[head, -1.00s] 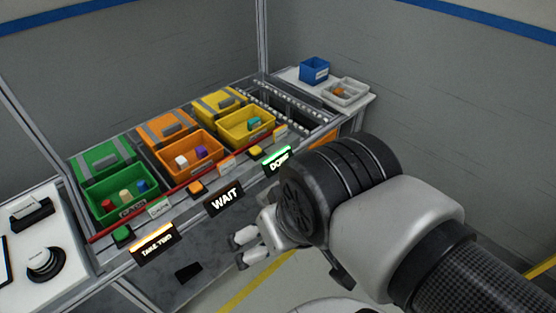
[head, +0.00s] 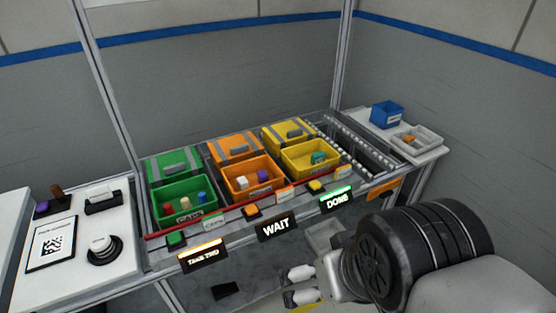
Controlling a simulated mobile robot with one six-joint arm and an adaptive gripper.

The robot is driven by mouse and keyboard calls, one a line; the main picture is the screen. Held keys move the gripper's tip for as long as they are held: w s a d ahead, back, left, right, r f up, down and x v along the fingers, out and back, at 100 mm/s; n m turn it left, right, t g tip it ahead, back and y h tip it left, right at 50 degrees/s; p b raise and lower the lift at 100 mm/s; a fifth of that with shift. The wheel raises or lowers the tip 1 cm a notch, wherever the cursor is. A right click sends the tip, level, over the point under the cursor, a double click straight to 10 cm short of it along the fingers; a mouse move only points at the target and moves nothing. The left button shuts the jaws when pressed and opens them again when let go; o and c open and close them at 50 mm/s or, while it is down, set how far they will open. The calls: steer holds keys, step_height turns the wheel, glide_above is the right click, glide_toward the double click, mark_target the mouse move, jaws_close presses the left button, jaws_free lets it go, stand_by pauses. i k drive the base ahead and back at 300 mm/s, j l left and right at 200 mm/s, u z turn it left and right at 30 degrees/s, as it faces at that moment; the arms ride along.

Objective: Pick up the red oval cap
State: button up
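A small red piece (head: 168,209), likely the red oval cap, sits at the left inside the green bin (head: 160,221); its exact shape is too small to tell. A cream piece and a blue piece lie to its right in the same bin. My gripper (head: 298,285) is at the lower middle of the head view, in front of the bench and to the right of the green bin. Its two fingers are apart with nothing visible between them, pointing left.
An orange bin (head: 228,190) and a yellow bin (head: 291,168) stand right of the green one. A white side table (head: 75,277) stands at left.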

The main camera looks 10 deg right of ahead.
mark_target(168, 207)
steer(key=i+j+z, duration=0.3)
steer(key=i+j, duration=0.15)
steer(key=j, duration=0.25)
steer(key=i+j+z, duration=0.1)
steer(key=j, duration=0.3)
steer(key=i+j+z, duration=0.15)
steer(key=i+j, duration=0.15)
steer(key=j, duration=0.1)
